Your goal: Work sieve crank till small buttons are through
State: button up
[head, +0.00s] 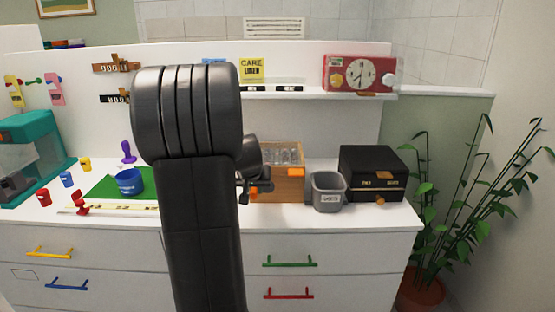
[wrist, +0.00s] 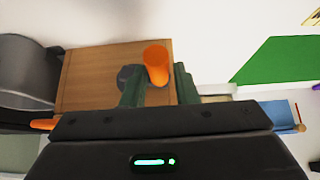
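The wooden sieve box (head: 283,188) stands on the white counter, with clear pieces visible in its top and an orange tab (head: 295,172) on its front. In the wrist view its wooden face (wrist: 90,75) carries a dark grey hub and an orange crank knob (wrist: 156,62). My gripper (wrist: 160,82) is open, its green fingers on either side of the knob's near end; I cannot tell whether they touch it. In the head view my gripper (head: 247,188) is at the box's left side, partly hidden by my arm. I cannot make out small buttons.
A grey labelled bin (head: 328,191) and a black box (head: 375,172) stand right of the sieve. A green mat (head: 103,187) with a blue bowl (head: 129,182) lies left of my arm. A shelf with a red clock (head: 358,74) runs above.

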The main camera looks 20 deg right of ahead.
jog(key=shift+r, duration=0.1)
jog(key=shift+s+d+p, duration=0.15)
jog(key=shift+d+p, duration=0.25)
jog(key=shift+d, duration=0.15)
jog(key=o, duration=0.9)
jog(key=shift+s+d+p, duration=0.2)
jog(key=shift+d, duration=0.4)
jog(key=shift+s+d+p, duration=0.15)
jog(key=shift+d+p, duration=0.05)
jog(key=shift+d, duration=0.35)
jog(key=o, duration=0.6)
jog(key=shift+s+d, duration=0.15)
jog(key=shift+d, duration=0.4)
jog(key=shift+a, duration=0.1)
